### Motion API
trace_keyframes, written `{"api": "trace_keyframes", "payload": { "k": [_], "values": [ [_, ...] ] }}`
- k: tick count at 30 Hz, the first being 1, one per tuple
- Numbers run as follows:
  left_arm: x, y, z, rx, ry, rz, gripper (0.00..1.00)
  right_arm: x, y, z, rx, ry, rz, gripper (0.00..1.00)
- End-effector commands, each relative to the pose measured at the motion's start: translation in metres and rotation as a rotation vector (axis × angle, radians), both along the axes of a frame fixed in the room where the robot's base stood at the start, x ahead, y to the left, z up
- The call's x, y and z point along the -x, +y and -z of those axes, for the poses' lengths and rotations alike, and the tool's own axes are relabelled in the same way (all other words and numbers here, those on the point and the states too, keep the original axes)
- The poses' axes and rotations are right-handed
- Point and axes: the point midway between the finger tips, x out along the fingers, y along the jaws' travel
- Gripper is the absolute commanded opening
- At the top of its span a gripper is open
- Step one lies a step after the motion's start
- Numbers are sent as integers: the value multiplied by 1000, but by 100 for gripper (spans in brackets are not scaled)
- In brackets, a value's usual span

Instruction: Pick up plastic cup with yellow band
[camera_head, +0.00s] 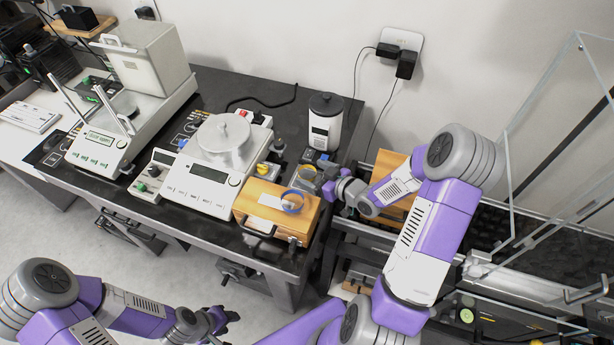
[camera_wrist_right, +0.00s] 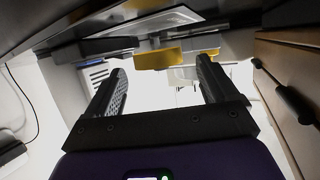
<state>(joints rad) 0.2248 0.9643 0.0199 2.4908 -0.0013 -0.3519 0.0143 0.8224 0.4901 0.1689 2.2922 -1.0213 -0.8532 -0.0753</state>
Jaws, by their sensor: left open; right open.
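My right gripper (camera_head: 318,180) is at the right edge of the table, behind the right end of a wooden box. In the right wrist view its two black fingers (camera_wrist_right: 160,88) are apart with nothing between them. A yellow part (camera_wrist_right: 158,58) shows beyond the fingertips, not touching them; I cannot tell if it is a cup's band. A small yellow item (camera_head: 263,170) stands behind the box in the head view. A small clear cup with a blue band (camera_head: 292,202) is on the box. No yellow-banded cup is clearly identifiable. My left gripper (camera_head: 230,317) is low, in front of the table, empty.
The wooden box (camera_head: 262,221) has a handle at its front. A white balance (camera_head: 202,185) with a round metal pan stands left of it. A white canister with a dark lid (camera_head: 326,122) stands behind. A glass enclosure (camera_head: 550,150) is at the right.

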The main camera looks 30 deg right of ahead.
Motion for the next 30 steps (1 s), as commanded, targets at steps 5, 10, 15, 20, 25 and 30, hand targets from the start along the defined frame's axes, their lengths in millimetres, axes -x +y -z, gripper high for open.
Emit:
{"api": "trace_keyframes", "payload": {
  "k": [5,10,15,20,25,30],
  "values": [
    [0,0,8,0,0,0,43,-23,7,10,-1,-1,-2,87],
    [0,0,9,0,0,0,43,-29,9,12,-1,1,-1,87],
    [0,0,8,0,0,0,43,-29,9,11,-1,1,0,82],
    [0,0,8,0,0,0,43,-28,9,11,-1,0,0,57],
    [0,0,8,0,0,0,43,-28,9,11,-1,0,0,32],
    [0,0,8,0,0,0,43,-28,9,11,-1,0,0,27]
  ]
}}
